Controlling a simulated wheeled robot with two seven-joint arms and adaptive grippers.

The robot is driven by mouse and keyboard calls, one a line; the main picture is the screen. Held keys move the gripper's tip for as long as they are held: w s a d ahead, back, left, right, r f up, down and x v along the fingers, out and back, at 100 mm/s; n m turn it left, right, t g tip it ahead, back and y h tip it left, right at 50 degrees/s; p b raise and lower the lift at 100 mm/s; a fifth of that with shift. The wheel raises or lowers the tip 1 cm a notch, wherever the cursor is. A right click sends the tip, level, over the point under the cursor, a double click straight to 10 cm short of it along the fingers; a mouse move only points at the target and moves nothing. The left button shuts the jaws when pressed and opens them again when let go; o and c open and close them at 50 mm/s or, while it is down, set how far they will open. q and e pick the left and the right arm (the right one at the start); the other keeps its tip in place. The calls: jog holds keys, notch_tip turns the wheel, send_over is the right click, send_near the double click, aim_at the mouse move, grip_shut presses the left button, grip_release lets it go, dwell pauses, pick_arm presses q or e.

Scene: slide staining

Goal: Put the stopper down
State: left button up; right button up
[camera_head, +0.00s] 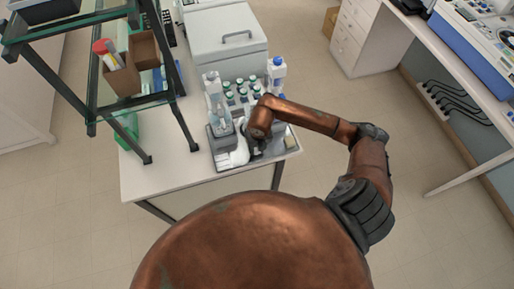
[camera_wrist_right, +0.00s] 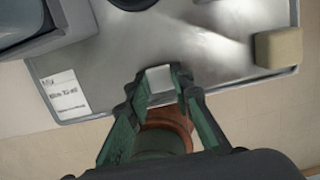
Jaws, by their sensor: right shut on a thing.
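My right gripper (camera_wrist_right: 160,82) is shut on a small pale block-like thing (camera_wrist_right: 159,77), which I take to be the stopper. It sits between the fingertips, over the front edge of the metal tray (camera_wrist_right: 185,35); whether it touches the tray I cannot tell. In the head view the right gripper (camera_head: 254,147) is low over the tray at the table's front, mostly hidden by my copper arm; the stopper cannot be made out there. My left gripper is not in view.
A beige block (camera_wrist_right: 278,48) lies on the tray at the right, a label (camera_wrist_right: 64,95) at the left. Bottles (camera_head: 276,70) and several capped vials (camera_head: 240,92) stand behind the gripper. A glass-shelved rack (camera_head: 91,100) stands left. Bare table (camera_head: 165,180) shows at the front left.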

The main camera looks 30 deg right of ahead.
jog(key=shift+f, duration=0.2)
jog(key=o, duration=0.7)
jog(key=shift+o, duration=0.2)
jog(key=shift+r, duration=0.15)
jog(key=shift+r, duration=0.35)
notch_tip(320, 180, up, 11)
jog(key=s+b, duration=0.1)
jog(key=shift+s+a+r, duration=0.15)
jog(key=shift+s+a, duration=0.05)
jog(key=shift+s, duration=0.15)
